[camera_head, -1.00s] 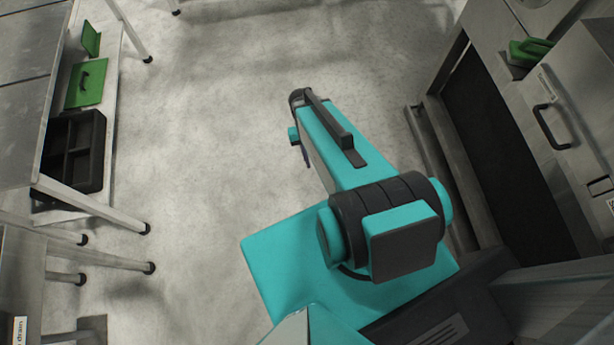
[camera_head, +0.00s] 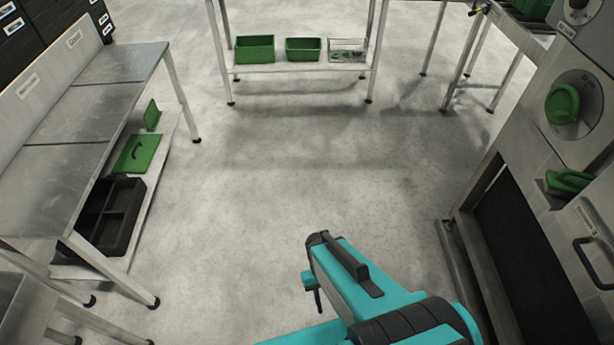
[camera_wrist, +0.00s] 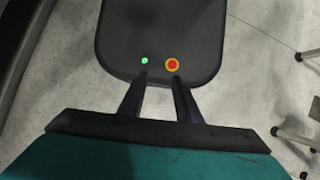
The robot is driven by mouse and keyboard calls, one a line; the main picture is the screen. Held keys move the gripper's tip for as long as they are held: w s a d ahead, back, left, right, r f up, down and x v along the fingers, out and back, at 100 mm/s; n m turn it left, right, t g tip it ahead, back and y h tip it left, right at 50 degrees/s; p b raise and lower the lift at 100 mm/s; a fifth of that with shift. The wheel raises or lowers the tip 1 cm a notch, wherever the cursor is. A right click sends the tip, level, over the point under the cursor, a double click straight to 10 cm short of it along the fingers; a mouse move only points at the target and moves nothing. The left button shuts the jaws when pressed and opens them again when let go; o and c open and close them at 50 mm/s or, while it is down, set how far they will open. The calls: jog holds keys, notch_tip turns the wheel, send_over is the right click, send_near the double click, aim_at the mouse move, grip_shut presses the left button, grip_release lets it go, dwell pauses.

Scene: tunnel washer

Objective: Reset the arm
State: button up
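My teal and black arm reaches up from the bottom of the head view, folded over the floor in front of me. My gripper (camera_wrist: 160,77) shows in the wrist view with its two dark fingers apart and nothing between them. The fingers point toward a dark rounded panel of my own base, which carries a green light and a red and yellow button. I cannot tell whether the fingertips touch it. In the head view the gripper is mostly hidden behind the arm.
A steel table (camera_head: 90,112) stands at left, with a black divided tray (camera_head: 128,205) and a green lidded piece (camera_head: 137,153) on its lower shelf. A rack (camera_head: 290,68) with green bins (camera_head: 255,48) stands at the back. A steel machine (camera_head: 575,150) is at right. The middle floor (camera_head: 270,170) is clear.

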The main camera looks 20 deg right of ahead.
notch_tip(320, 180, down, 2)
jog(key=shift+s+f+b, duration=0.1)
jog(key=shift+b, duration=0.8)
